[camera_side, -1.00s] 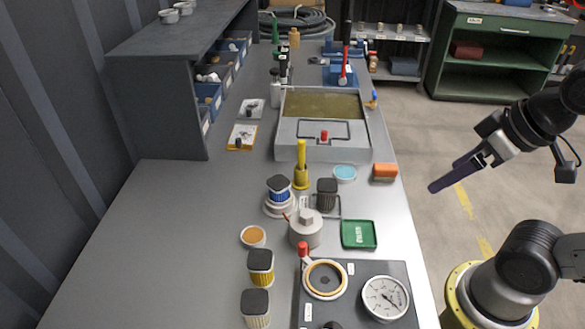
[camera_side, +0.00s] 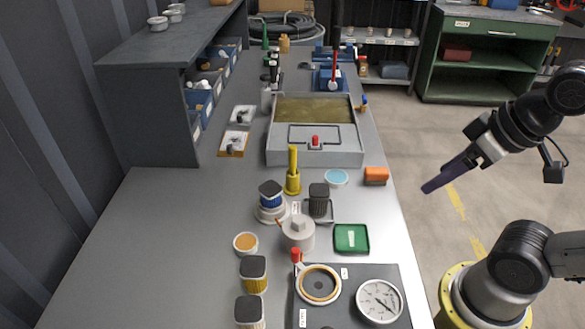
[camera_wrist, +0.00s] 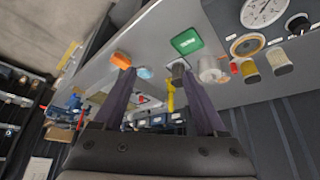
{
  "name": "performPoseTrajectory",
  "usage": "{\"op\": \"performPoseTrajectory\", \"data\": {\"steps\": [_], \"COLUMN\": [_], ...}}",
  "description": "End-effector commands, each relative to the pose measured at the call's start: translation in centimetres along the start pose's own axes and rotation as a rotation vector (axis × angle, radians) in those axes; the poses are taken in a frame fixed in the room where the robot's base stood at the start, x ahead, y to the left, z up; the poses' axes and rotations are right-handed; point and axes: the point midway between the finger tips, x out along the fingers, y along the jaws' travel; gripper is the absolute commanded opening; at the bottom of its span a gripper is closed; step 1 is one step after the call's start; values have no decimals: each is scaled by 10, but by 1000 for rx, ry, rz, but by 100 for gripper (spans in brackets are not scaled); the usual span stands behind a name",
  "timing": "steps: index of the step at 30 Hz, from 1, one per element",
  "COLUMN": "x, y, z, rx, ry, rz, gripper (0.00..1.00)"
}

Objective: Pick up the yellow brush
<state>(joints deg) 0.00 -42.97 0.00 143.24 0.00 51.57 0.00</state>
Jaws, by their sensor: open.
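The yellow brush (camera_side: 292,172) stands upright on the grey bench, near its middle, in the side view. In the wrist view it shows as a yellow shape (camera_wrist: 170,96) between my fingers, farther off. My gripper (camera_side: 426,188) is off to the right of the bench, over open floor, well apart from the brush. Its two dark purple fingers (camera_wrist: 158,74) are spread with nothing between them in the wrist view.
Near the brush stand a blue filter (camera_side: 270,194), a dark filter (camera_side: 319,196), a grey metal part (camera_side: 298,232), a light-blue dish (camera_side: 336,178) and an orange block (camera_side: 375,176). A grey basin (camera_side: 316,158) lies behind. The bench's left front is clear.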

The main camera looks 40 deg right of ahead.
Motion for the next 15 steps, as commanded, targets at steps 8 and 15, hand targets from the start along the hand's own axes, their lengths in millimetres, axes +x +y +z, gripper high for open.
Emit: {"op": "performPoseTrajectory", "data": {"steps": [8, 15], "x": [0, 0], "y": [0, 0], "z": [0, 4], "rx": [0, -100], "ry": [0, -19], "rz": [0, -1], "gripper": [57, 57]}}
